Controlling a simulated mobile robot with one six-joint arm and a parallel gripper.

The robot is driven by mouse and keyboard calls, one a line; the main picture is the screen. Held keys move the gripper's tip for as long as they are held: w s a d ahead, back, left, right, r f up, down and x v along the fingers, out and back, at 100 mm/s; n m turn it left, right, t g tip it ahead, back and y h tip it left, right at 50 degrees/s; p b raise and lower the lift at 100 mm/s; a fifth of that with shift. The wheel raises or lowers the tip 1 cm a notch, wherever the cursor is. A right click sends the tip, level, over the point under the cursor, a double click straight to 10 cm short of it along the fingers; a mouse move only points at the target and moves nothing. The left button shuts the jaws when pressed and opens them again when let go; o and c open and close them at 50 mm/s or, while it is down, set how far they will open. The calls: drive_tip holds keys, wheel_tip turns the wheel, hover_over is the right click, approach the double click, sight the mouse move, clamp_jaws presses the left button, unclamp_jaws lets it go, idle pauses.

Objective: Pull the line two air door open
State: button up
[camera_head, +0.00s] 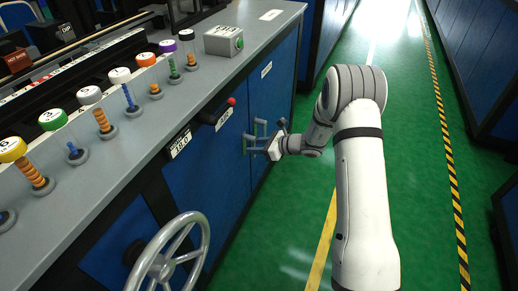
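Blue doors line the front of the grey-topped cabinet. One blue door panel (270,98) lies behind and right of my gripper, and looks flush with the front. Small white labels sit on the front, one beside a red-tipped lever (231,101) and one higher on the right (266,69). Their text is too small to read surely, so I cannot tell which door is the line two air door. My gripper (253,138) is at the cabinet front, close to the door. Grey bar shapes overlap its fingers there, so a handle, its grip and any contact are unclear.
A grey handwheel (174,255) sticks out at the lower left. Several numbered, coloured-cap posts and a grey box (223,41) stand on the countertop (140,125).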

drive_tip(key=shift+w+a+f, duration=0.2)
drive_tip(key=shift+a+f, duration=0.05)
drive_tip(key=shift+a, duration=0.25)
clamp_jaws()
